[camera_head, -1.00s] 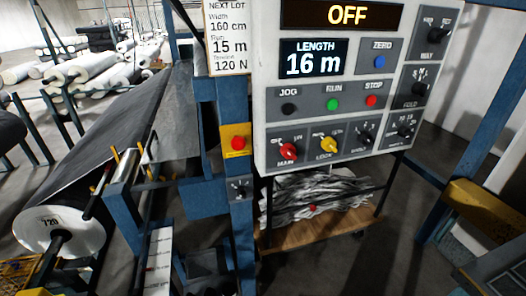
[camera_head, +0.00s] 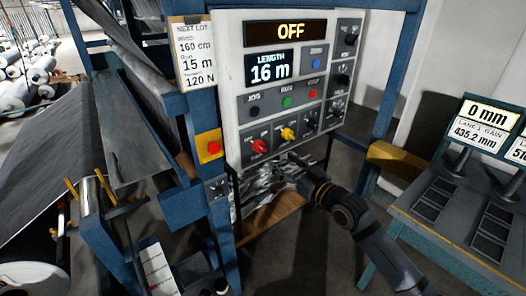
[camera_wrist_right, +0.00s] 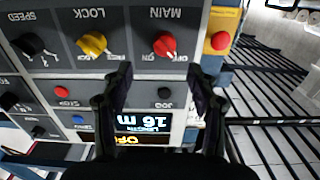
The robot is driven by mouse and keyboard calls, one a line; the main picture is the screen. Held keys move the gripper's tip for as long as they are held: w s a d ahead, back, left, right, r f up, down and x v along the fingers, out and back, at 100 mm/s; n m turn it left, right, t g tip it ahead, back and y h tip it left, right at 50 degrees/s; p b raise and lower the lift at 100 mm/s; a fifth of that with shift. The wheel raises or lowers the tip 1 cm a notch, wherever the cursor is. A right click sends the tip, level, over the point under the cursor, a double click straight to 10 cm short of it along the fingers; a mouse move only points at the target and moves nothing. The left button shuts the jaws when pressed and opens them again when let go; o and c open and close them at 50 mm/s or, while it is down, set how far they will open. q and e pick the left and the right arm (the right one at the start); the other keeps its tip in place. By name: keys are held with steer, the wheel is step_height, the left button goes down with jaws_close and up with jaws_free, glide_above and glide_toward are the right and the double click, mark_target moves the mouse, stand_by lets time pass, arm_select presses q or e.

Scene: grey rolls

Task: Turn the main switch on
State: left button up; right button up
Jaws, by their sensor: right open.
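The main switch is a red knob (camera_head: 259,146) at the lower left of the white control panel (camera_head: 229,100). In the right wrist view, which sees the panel upside down, the red knob (camera_wrist_right: 164,45) sits under the label MAIN and its pointer seems to be on the OFF side. The panel's top display (camera_head: 290,32) reads OFF. My right gripper (camera_head: 285,163) is below and right of the knob, in front of the panel's lower edge. In the right wrist view its open, empty fingers (camera_wrist_right: 160,82) frame the area beside the knob, apart from it. My left gripper is out of view.
A yellow lock knob (camera_head: 288,134) sits right of the main switch. A red button on a yellow box (camera_head: 209,147) is to its left. Blue frame posts flank the panel. A console (camera_head: 455,205) stands at right. A cart with crumpled grey material is below.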

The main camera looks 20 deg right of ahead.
mark_target(264, 149)
steer(key=x, duration=0.6)
steer(key=p+x, duration=0.1)
steer(key=x, duration=0.2)
steer(key=shift+a, duration=0.35)
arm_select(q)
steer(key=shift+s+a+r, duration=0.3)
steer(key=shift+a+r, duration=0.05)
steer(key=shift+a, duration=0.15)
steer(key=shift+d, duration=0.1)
arm_select(e)
steer(key=c, duration=1.2)
